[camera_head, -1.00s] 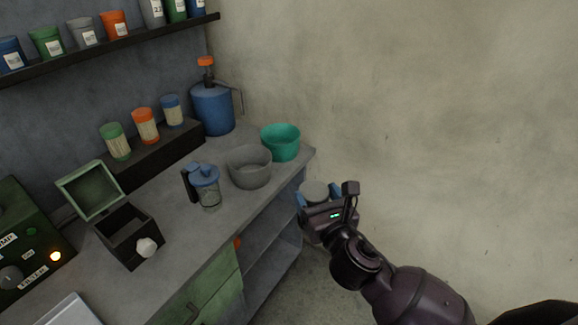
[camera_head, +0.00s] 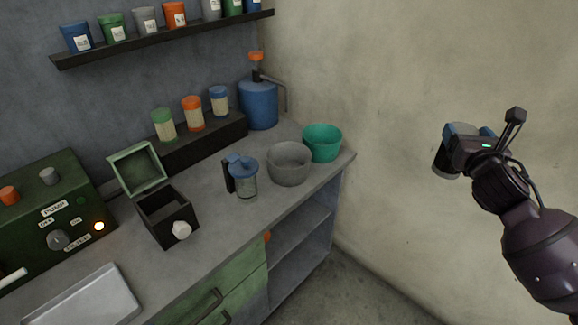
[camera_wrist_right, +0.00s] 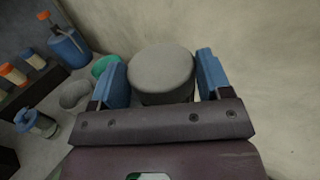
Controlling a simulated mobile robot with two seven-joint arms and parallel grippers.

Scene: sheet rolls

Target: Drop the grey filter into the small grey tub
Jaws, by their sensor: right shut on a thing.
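My right gripper (camera_head: 462,146) is shut on a grey filter (camera_head: 446,161), a short cylinder with a flat round end. It holds it in the air in front of the pale wall, right of the worktop. In the right wrist view the filter (camera_wrist_right: 162,76) sits between the two blue fingers (camera_wrist_right: 163,82). The small grey tub (camera_head: 289,172) stands on the worktop near its right end, well left of the gripper. It looks empty and also shows in the right wrist view (camera_wrist_right: 75,94). My left gripper is not in view.
A green tub (camera_head: 322,146) stands close behind the grey tub. A blue-lidded jug (camera_head: 244,180) is to its left, and a blue pump canister (camera_head: 258,104) stands at the back. An open dark box (camera_head: 167,220) is further left. Space between gripper and worktop looks clear.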

